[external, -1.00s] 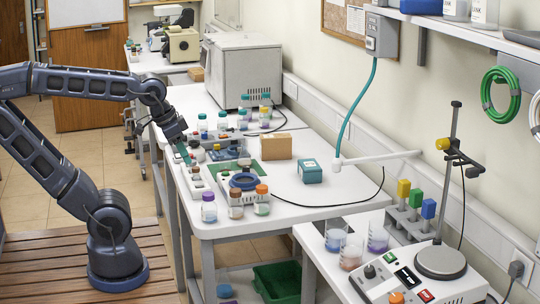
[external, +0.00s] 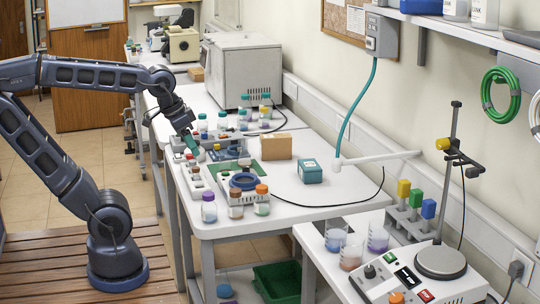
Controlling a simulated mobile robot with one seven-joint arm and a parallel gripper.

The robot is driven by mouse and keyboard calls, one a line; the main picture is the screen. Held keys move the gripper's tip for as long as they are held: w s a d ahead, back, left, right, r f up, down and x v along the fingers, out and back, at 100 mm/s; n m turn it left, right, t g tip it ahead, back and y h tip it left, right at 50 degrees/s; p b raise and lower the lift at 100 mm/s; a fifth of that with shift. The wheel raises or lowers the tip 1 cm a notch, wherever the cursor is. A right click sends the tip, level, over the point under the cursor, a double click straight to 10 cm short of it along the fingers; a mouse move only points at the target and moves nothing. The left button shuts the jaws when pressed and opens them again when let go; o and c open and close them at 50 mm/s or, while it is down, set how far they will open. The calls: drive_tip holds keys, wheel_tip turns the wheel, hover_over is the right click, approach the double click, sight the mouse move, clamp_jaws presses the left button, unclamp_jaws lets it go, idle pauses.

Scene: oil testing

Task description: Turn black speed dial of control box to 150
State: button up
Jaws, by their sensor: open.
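A small white control box (external: 197,182) with red and dark controls sits at the left edge of the white table, beside the tray with the blue ring. Which of its controls is the black speed dial, and what value it shows, is too small to tell. My gripper (external: 194,149) points down over the table's left edge, just behind the control box and close to small apparatus there. Its teal fingers look open and empty. Whether they touch anything cannot be told.
Capped bottles (external: 236,200) stand at the table's near edge, with several more behind my gripper. A brown box (external: 277,146) and a teal box (external: 310,172) stand to the right. A hotplate unit (external: 425,283) with a black knob sits front right. The table's right middle is mostly clear.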

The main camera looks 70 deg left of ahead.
drive_tip(key=w+a+r+n+g, duration=0.1)
drive_tip(key=w+a+r+n, duration=0.2)
drive_tip(key=w+a, duration=0.5)
drive_tip(key=w+a+r+n, duration=0.3)
drive_tip(key=w+a+r, duration=0.1)
drive_tip(key=w+a, duration=0.4)
drive_tip(key=w+a+f+n+g, duration=0.1)
drive_tip(key=w+a+f+n, duration=0.15)
drive_tip(key=a, duration=0.75)
drive_tip(key=w+a+f+n, duration=0.1)
drive_tip(key=w+a, duration=0.2)
drive_tip(key=a, duration=0.8)
drive_tip(key=w+a+f+n+g, duration=0.1)
drive_tip(key=w+a+n, duration=0.1)
drive_tip(key=a, duration=0.8)
drive_tip(key=s+a+f+n, duration=0.2)
drive_tip(key=s+a+f, duration=0.35)
drive_tip(key=a, duration=0.65)
drive_tip(key=s+a+f+n+g, duration=0.1)
drive_tip(key=s+a+f+n, duration=0.25)
drive_tip(key=a+f, duration=0.55)
drive_tip(key=s+a+f+n, duration=0.1)
drive_tip(key=s+a+f, duration=0.35)
drive_tip(key=a, duration=0.95)
drive_tip(key=f, duration=0.9)
drive_tip(key=shift+s+d+f, duration=0.15)
drive_tip(key=shift+s, duration=0.1)
